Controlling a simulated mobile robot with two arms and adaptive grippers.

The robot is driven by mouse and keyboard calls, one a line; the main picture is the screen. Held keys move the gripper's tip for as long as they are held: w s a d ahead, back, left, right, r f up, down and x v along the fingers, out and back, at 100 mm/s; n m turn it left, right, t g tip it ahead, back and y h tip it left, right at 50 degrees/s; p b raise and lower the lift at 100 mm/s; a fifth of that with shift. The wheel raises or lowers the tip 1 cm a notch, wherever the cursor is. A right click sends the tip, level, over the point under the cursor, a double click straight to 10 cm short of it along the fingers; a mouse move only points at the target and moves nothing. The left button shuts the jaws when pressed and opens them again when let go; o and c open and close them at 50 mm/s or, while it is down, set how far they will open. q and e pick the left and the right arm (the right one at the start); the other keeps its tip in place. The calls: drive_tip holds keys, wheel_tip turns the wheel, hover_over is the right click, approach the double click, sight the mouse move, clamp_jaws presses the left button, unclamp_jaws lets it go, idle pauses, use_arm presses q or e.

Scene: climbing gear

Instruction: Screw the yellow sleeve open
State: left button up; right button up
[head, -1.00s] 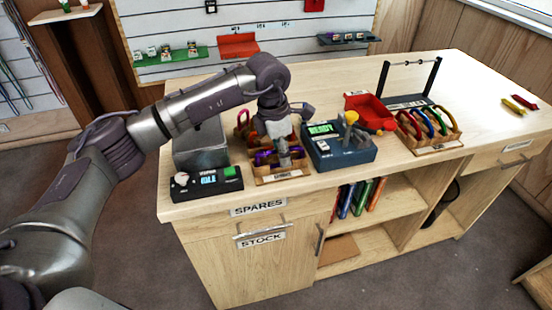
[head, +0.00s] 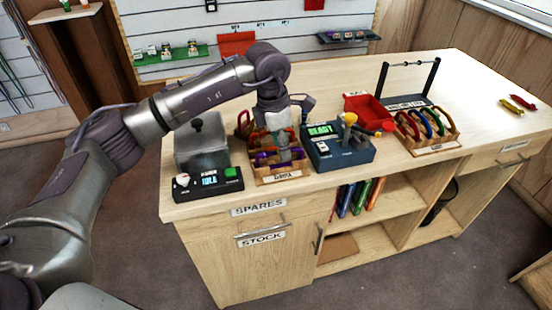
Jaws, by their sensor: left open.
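My left gripper (head: 285,155) points down over a small wooden tray (head: 282,179) near the table's front edge. It is open. A purple piece (head: 262,159) lies in the tray beside the gripper fingers; the fingers partly hide the tray's contents. A yellow sleeve cannot be made out for certain. My right gripper is not in view.
A black control box (head: 208,183) and a grey lidded box (head: 203,150) stand left of the tray. A red bin (head: 370,108) and a wooden rack of coloured carabiners (head: 436,147) stand right. The tabletop (head: 475,80) at right is mostly clear.

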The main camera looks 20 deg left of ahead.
use_arm(q)
drive_tip(key=shift+s+d, duration=0.35)
drive_tip(key=shift+s, duration=0.2)
drive_tip(key=shift+f, duration=0.15)
drive_tip(key=shift+f+b, duration=1.15)
drive_tip(key=shift+f, duration=0.15)
drive_tip(key=shift+w+a, duration=0.45)
drive_tip(key=shift+w, duration=0.15)
drive_tip(key=shift+r, duration=0.15)
drive_tip(key=shift+r+p, duration=0.6)
drive_tip(key=shift+r, duration=0.75)
